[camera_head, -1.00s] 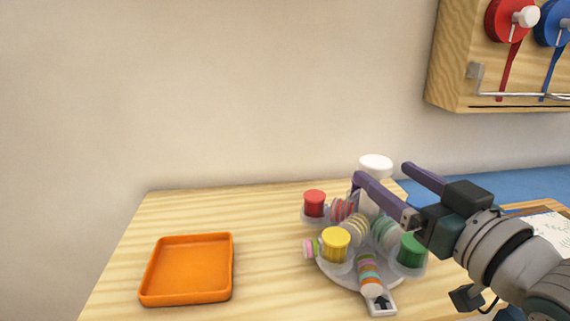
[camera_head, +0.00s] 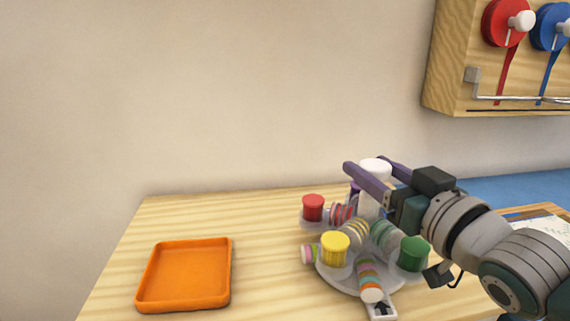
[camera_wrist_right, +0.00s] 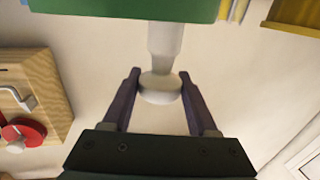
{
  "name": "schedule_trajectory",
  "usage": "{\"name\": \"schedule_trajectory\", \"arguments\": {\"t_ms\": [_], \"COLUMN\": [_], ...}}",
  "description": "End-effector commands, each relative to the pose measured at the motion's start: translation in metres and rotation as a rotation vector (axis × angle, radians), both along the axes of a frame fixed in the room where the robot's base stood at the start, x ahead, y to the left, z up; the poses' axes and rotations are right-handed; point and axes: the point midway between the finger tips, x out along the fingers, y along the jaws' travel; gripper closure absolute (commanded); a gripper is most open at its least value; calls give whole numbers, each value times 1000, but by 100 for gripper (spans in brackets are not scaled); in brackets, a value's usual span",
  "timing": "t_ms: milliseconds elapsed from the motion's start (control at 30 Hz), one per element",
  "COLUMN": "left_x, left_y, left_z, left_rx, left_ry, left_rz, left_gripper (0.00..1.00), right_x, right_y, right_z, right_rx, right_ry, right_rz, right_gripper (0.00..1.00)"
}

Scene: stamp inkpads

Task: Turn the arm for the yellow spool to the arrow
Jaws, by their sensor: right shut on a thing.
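The yellow spool (camera_head: 335,249) stands at the front left of a round carousel (camera_head: 340,282) with several arms of striped rolls. The arrow (camera_head: 382,306) is on a pale tab at the carousel's front, right of the yellow spool. An arm with multicoloured rolls (camera_head: 369,275) points towards the arrow. My right gripper (camera_head: 362,163) is at the top of the central post, shut on its white knob (camera_head: 375,167). In the right wrist view the knob (camera_wrist_right: 160,87) sits between the two purple fingers. My left gripper is not in view.
A red spool (camera_head: 313,208) and a green spool (camera_head: 413,253) stand on other carousel arms. An empty orange tray (camera_head: 185,303) lies at the left, with bare table between. A wooden board (camera_head: 455,60) with red and blue reels hangs at upper right.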

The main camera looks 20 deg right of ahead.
Motion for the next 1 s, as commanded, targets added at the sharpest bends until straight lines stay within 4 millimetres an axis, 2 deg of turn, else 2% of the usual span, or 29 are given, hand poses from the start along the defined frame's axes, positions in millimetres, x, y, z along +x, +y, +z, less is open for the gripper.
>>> {"name": "schedule_trajectory", "arguments": {"t_ms": [67, 400, 1000], "left_x": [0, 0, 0], "left_y": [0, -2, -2], "left_z": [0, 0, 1], "left_rx": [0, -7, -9], "left_ry": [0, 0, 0], "left_rz": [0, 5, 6], "left_gripper": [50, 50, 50], "right_x": [0, 0, -3], "right_y": [0, 0, -4], "right_z": [0, 0, 0], "right_rx": [0, 1, 0], "right_ry": [0, 0, 0], "right_rz": [0, 0, 1], "right_gripper": [61, 99, 100]}}
